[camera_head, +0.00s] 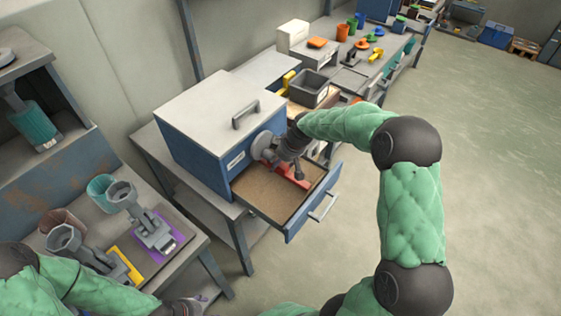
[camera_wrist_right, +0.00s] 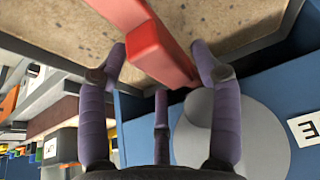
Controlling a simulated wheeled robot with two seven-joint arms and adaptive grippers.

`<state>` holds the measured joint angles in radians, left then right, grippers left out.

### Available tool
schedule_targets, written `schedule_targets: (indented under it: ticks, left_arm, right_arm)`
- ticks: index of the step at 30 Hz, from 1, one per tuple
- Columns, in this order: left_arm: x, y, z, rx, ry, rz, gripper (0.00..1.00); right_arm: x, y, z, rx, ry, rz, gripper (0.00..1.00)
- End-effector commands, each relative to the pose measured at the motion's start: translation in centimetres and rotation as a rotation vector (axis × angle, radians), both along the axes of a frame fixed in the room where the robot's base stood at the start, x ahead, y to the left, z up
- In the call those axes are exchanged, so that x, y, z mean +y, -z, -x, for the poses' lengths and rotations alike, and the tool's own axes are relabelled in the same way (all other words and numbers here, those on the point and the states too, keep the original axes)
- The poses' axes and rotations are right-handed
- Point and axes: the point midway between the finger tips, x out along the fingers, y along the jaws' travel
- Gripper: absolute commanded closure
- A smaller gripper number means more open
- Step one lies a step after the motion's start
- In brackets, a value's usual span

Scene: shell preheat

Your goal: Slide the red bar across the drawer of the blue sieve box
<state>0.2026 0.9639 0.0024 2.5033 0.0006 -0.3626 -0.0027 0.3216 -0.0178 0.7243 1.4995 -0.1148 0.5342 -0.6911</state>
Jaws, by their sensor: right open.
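The blue sieve box (camera_head: 207,160) with a grey lid and handle stands on a bench. Its drawer (camera_head: 309,220) is pulled out and has a brown, grainy floor. The red bar (camera_head: 298,181) lies in the drawer near the box front, partly hidden by my right gripper (camera_head: 279,162). In the right wrist view, the red bar (camera_wrist_right: 165,60) has a raised block between the spread fingers of my open right gripper (camera_wrist_right: 157,58). I cannot tell whether they touch it. My left gripper (camera_head: 187,305) is at the bottom edge, its fingers unclear.
A grey disc (camera_wrist_right: 235,135) is on the box front beside the gripper. A grey bin (camera_head: 309,88) stands behind my right forearm. Grey fixtures (camera_head: 150,227) and cups stand on the left bench. The floor at right is clear.

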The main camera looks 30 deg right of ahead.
Motion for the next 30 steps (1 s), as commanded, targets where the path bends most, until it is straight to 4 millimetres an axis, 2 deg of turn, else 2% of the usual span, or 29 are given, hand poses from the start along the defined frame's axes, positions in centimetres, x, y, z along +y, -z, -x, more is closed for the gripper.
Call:
schedule_targets:
  ticks: [3,10,14,17,24,30]
  left_arm:
    - [0.0,0.0,0.0,0.000,0.000,0.000,0.35]
    - [0.0,0.0,0.0,0.000,0.000,0.000,0.35]
    - [0.0,0.0,0.0,0.000,0.000,0.000,0.35]
    - [0.0,0.0,0.0,0.000,0.000,0.000,0.35]
    - [0.0,0.1,0.0,0.000,0.000,0.000,0.35]
    - [0.0,0.1,0.0,0.000,0.000,0.000,0.35]
  right_arm:
    - [0.0,0.0,0.0,0.000,0.000,0.000,0.35]
    - [0.0,0.0,0.0,0.000,0.000,0.000,1.00]
    - [-0.1,0.0,0.0,0.001,0.000,0.000,1.00]
    - [-0.8,0.0,-0.4,0.002,0.002,0.000,1.00]
    - [-5.8,0.1,-2.4,0.001,0.004,0.001,1.00]
    - [-8.6,0.0,-3.6,0.000,0.002,0.000,1.00]
